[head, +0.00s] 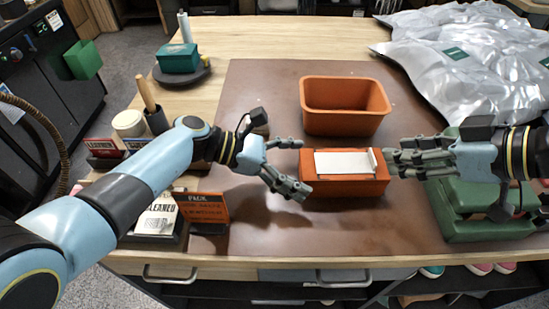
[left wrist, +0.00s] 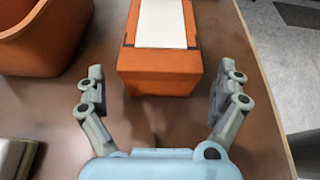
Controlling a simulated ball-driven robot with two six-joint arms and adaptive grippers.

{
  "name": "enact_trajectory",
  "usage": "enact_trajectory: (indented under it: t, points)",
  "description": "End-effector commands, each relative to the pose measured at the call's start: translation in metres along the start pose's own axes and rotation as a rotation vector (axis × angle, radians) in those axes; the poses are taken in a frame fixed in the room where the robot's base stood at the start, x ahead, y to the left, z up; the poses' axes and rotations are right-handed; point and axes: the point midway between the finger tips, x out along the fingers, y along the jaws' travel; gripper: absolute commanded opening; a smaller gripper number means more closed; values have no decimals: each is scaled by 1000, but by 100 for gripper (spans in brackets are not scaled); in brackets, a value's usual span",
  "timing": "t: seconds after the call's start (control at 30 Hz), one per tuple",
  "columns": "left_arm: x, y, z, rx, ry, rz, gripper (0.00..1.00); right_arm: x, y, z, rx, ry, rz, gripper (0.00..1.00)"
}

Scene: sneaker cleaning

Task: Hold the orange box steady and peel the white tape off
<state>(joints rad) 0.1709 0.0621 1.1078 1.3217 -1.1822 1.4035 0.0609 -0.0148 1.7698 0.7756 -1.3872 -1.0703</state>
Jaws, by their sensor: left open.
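The orange box (head: 345,190) lies on the brown mat, with white tape (head: 342,162) along its top. A small white flap stands up at the tape's right end. My left gripper (head: 301,170) is open at the box's left end, its fingers spread. In the left wrist view the box's near end (left wrist: 160,82) lies between and just beyond the open fingers, with a gap on both sides. My right gripper (head: 391,160) is at the box's right end, close to the flap. Its fingers overlap in view, so its opening and any contact with the flap are unclear.
An open orange bin (head: 345,122) stands just behind the box. Green boxes (head: 470,220) sit under my right arm, and silvery bags (head: 470,50) lie at the back right. A small orange sign (head: 203,208) stands at the front left. The mat's front middle is clear.

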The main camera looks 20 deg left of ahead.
Motion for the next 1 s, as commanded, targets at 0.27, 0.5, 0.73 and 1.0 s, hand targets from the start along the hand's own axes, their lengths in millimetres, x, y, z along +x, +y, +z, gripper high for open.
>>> enact_trajectory:
  t: [0.27,0.5,0.73,1.0]
  points:
    - [23,0,0,0,0,0,100,0,0,0,0,0,0,38]
    - [24,0,0,1,1,1,100,0,0,0,0,0,0,38]
    - [24,0,0,1,1,1,73,0,0,0,0,0,0,38]
    - [23,0,0,1,1,1,42,0,0,0,0,0,0,38]
